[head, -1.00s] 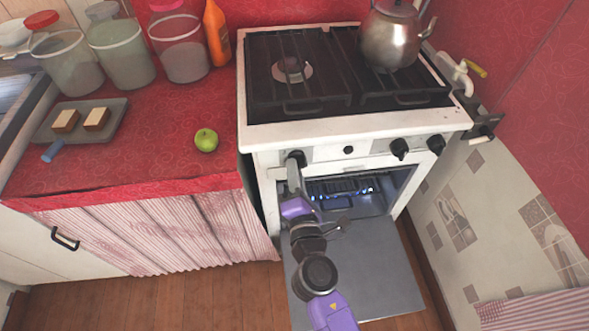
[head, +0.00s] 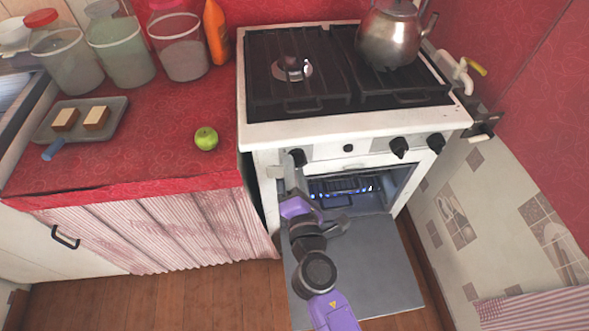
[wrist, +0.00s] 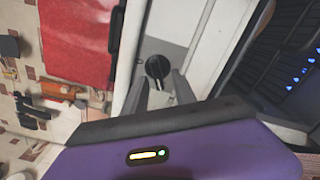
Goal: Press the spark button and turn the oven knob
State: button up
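The stove's front panel has a black knob (head: 298,157) at its left end, with my gripper (head: 291,176) just in front of and below it. In the wrist view the black knob (wrist: 158,67) sits just beyond the two fingertips of my gripper (wrist: 159,80). The fingers are apart with nothing held; whether they touch the knob is unclear. Two more black knobs, one (head: 399,147) and another (head: 436,142), are farther right. Blue flames (head: 371,188) show inside the open oven.
The oven door (head: 375,265) hangs open below my arm. A kettle (head: 390,38) stands on the stove's right rear. On the red counter at left are a green apple (head: 206,139), a tray with bread (head: 118,112), jars and an orange bottle (head: 217,35).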

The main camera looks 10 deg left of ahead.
jog(key=shift+s, duration=0.1)
jog(key=v, duration=0.7)
jog(key=shift+s, duration=0.3)
jog(key=shift+d, duration=0.1)
dwell(0.5)
